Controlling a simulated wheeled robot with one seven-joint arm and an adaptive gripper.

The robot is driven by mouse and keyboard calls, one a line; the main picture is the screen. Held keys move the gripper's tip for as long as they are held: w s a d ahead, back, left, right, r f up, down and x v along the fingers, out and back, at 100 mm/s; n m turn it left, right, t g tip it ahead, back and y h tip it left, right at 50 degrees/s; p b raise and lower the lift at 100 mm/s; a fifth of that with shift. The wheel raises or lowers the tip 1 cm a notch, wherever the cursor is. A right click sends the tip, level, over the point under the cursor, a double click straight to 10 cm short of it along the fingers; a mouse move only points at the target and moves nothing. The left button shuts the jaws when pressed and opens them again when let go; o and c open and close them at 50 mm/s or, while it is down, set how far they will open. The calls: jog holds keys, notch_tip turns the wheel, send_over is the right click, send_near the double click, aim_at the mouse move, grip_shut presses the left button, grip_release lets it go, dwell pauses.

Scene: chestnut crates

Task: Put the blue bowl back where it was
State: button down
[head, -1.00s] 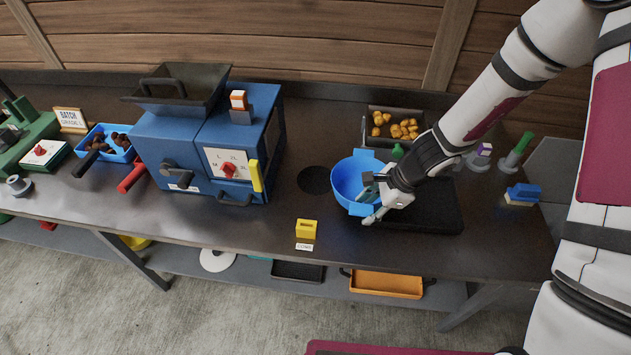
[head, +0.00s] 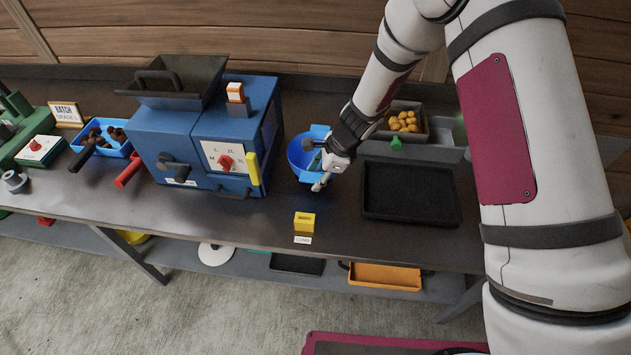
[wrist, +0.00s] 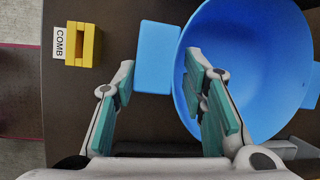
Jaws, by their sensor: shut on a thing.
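The blue bowl (head: 300,157) is at the middle of the bench, just right of the blue machine. My gripper (head: 320,176) is shut on the near right side of the bowl. In the wrist view the bowl (wrist: 245,65) fills the upper right, with a flat blue tab (wrist: 156,58) on its left side. One finger of my gripper (wrist: 162,75) reaches inside the bowl and the other is outside its rim. The bowl looks roughly upright; I cannot tell whether it touches the bench. The dark round mark is not visible now, with the bowl about over its place.
The blue machine (head: 205,150) stands close on the left. A black tray (head: 410,194) lies empty on the right, before a crate (head: 381,133) of yellow-brown pieces. A yellow block (head: 304,222) sits near the front edge. Bare bench lies between block and bowl.

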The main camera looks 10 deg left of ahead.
jog(key=shift+w+a, duration=0.2)
jog(key=shift+a, duration=0.2)
jog(key=shift+f+p, duration=0.55)
jog(key=shift+f, duration=1.25)
jog(key=c, duration=1)
grip_release()
jog(key=shift+f, duration=0.1)
jog(key=b+v, duration=0.1)
jog(key=v, duration=1.1)
